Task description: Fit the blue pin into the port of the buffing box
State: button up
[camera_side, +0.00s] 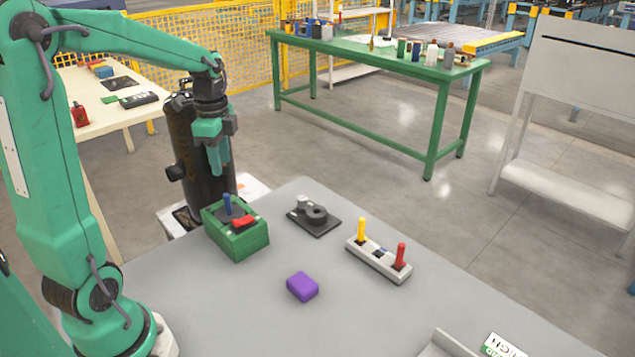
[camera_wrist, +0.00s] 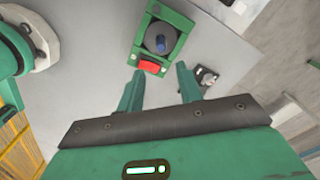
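The blue pin (camera_side: 227,203) stands upright on the green box (camera_side: 238,240), which I take to be the buffing box. In the wrist view the blue pin (camera_wrist: 161,42) rises from a dark round area on the top of the green box (camera_wrist: 142,37). How deep it sits cannot be told. A red block (camera_side: 243,220) lies on the box top beside it; it also shows in the wrist view (camera_wrist: 150,66). My gripper (camera_side: 217,165) hangs above the box, apart from the pin. In the wrist view its fingers (camera_wrist: 160,73) are spread with nothing between them.
A pale rack (camera_side: 371,262) holds a yellow pin (camera_side: 361,229) and a red pin (camera_side: 401,254), with a dark spot between them. A dark plate with a round part (camera_side: 314,216) and a purple block (camera_side: 302,286) lie nearby.

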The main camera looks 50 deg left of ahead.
jog(key=s+d+r+n+t, duration=0.2)
jog(key=s+d+n, duration=0.3)
jog(key=d, duration=0.3)
jog(key=s+d+r+n+t, duration=0.2)
jog(key=s+d+n, duration=0.3)
jog(key=d, duration=0.3)
jog(key=shift+s+d+r+t, duration=0.25)
jog(key=shift+r+t, duration=0.1)
jog(key=shift+t, duration=0.45)
